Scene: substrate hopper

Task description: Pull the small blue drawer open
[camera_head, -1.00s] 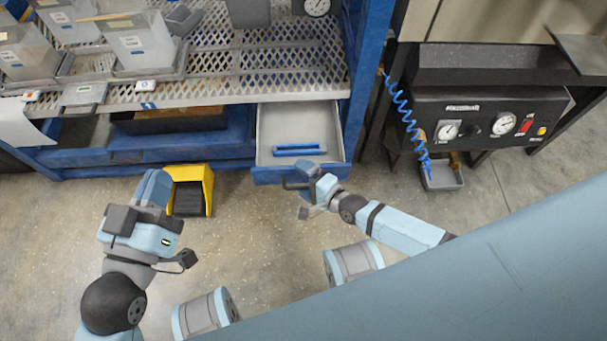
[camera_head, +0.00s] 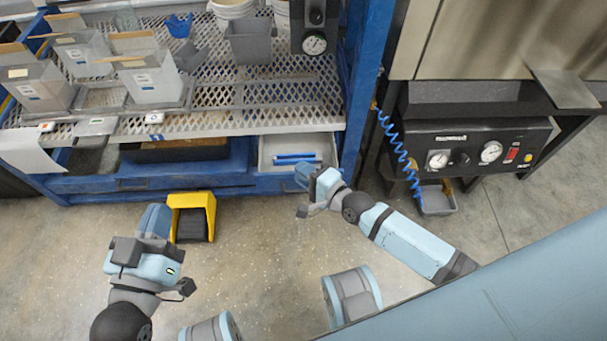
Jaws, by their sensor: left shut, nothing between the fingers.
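The small drawer with the blue front (camera_head: 268,184) is under the right end of the mesh bench, partly out, its light grey inside showing. A blue bar-like piece lies in it. My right gripper (camera_head: 303,178) is at the drawer's front edge, towards its right side. It covers part of the front, and I cannot see the handle there or whether the fingers touch it. My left gripper (camera_head: 156,218) is shut and empty above the floor, left of the drawer and beside a yellow pedal housing.
The yellow pedal housing (camera_head: 193,216) stands on the floor in front of the bench. Clear bins and grey trays stand on the mesh bench top (camera_head: 265,100). A black gauge panel (camera_head: 470,148) with a coiled blue hose (camera_head: 398,150) is at right. The floor before the drawer is open.

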